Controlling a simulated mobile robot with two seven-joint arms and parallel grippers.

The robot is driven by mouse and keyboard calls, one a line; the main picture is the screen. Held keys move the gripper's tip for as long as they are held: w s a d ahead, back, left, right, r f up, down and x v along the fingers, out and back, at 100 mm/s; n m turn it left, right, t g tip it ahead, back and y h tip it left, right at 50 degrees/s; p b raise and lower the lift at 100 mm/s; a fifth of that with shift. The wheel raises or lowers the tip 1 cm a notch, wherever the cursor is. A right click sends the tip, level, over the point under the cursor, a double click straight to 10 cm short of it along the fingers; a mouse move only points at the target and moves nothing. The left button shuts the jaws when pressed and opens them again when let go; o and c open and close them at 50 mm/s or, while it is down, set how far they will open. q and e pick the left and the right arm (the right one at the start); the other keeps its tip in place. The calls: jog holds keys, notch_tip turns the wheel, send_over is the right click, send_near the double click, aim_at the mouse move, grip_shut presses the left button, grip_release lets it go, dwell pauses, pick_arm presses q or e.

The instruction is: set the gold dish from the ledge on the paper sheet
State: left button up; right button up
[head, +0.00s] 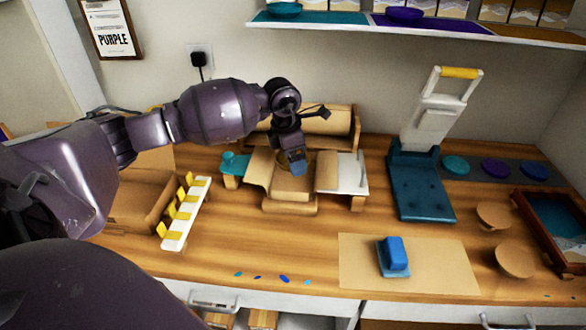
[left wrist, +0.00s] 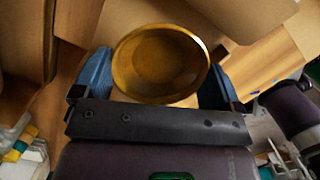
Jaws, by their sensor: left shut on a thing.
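The gold dish (left wrist: 160,62) is round and shallow, between the blue fingers of my left gripper (left wrist: 155,82) in the left wrist view. The gripper is shut on it. In the head view my left gripper (head: 293,165) is over the cardboard-coloured stand at the middle back of the bench, and the dish is mostly hidden there. A flat tan sheet (head: 360,273), which looks like the paper sheet, lies at the front right of centre. A blue block on a base (head: 394,257) sits on it. My right gripper is not in view.
A white rack with yellow clips (head: 186,216) and an open cardboard box (head: 140,200) stand left. A blue-based stand with a white upright (head: 420,185) is right of centre. Two round tan discs (head: 515,260) lie right of the sheet. Bench between rack and sheet is mostly clear.

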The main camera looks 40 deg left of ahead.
pick_arm(q)
notch_tip(320, 180, down, 4)
jog(key=shift+f, duration=0.15)
jog(key=shift+f+b, duration=0.15)
jog(key=shift+b, duration=0.15)
jog(key=o, duration=0.7)
jog(key=shift+c, duration=0.2)
